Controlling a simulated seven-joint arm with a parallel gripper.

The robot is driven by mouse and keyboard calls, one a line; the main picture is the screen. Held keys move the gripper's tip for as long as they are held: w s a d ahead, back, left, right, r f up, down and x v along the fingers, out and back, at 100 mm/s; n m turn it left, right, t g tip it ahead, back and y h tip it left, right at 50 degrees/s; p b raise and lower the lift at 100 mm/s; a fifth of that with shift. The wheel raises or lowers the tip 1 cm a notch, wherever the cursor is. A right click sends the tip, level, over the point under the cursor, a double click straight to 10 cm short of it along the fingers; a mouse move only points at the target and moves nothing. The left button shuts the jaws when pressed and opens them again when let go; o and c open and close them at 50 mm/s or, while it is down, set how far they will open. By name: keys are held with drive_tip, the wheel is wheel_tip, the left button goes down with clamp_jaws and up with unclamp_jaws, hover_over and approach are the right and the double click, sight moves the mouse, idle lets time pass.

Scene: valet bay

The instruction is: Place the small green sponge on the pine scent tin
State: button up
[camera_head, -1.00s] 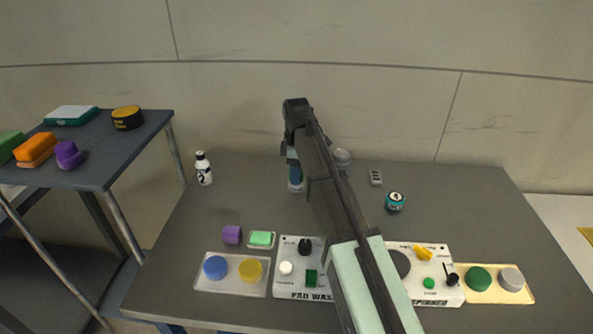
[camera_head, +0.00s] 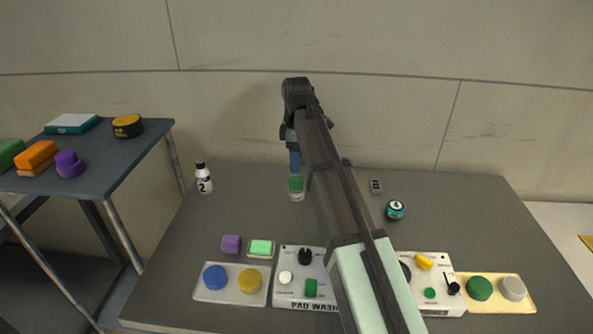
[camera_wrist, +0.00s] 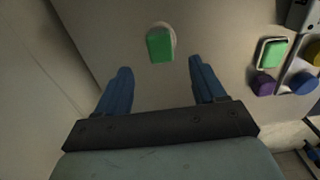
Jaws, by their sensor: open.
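A small green sponge (camera_head: 296,184) sits on top of a round pale tin (camera_head: 298,197) near the middle of the table. The wrist view shows the sponge (camera_wrist: 160,46) lying on the tin, with the tin's pale rim (camera_wrist: 161,25) around part of it. The tin's label is not readable. My gripper (camera_head: 295,165) is above the sponge, its blue fingers apart and empty. In the wrist view the sponge lies beyond the open fingertips (camera_wrist: 160,66). A teal round tin (camera_head: 395,210) with a black-and-white top stands to the right.
Another, lighter green block (camera_head: 261,247) lies in a small dish, beside a purple block (camera_head: 231,243). A numbered bottle (camera_head: 204,178) stands at left. Control panels (camera_head: 310,292) line the front edge. My arm hides part of the table. A side table (camera_head: 105,160) holds several objects.

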drive_tip(key=shift+r, duration=2.05)
drive_tip(key=shift+d, duration=0.1)
